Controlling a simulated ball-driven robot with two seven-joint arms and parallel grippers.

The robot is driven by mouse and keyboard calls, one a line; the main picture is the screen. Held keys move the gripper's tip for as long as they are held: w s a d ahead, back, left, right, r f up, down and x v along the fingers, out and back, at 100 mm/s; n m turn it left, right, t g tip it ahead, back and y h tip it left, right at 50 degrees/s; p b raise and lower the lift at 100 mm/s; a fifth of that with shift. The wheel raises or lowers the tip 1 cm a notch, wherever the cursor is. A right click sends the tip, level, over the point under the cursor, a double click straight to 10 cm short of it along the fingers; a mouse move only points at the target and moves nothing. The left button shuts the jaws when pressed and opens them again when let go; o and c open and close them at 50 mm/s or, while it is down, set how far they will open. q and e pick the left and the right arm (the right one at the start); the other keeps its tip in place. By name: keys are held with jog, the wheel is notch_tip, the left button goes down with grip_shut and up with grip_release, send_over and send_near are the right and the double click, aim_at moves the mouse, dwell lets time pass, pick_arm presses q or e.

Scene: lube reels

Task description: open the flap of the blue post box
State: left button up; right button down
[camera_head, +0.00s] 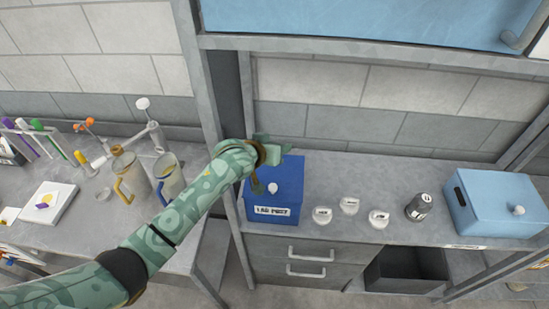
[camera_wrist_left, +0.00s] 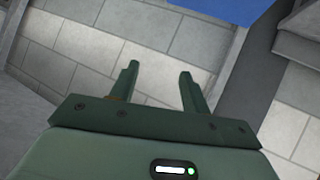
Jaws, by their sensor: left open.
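The blue post box (camera_head: 272,197) stands on the grey counter, with a "LAB POST" label on its front and a small white knob near the front of its top. Its flap looks closed, though my arm hides part of the top. My left gripper (camera_head: 272,145) is over the back of the box, its wrist above the box's upper left. In the left wrist view the two green fingers (camera_wrist_left: 158,88) are apart with nothing between them, facing the tiled wall. The box does not show in that view. My right gripper is not in view.
Several white lidded pots (camera_head: 349,205) and a dark jar (camera_head: 418,207) stand right of the box. A light blue box (camera_head: 496,212) is further right. A metal post (camera_head: 212,90) rises left of the box. A blue panel hangs above.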

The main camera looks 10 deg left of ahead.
pick_arm(q)
jog(key=s+d+r, duration=0.1)
jog(key=s+r, duration=0.5)
jog(key=s, duration=0.5)
jog(key=shift+r, duration=0.15)
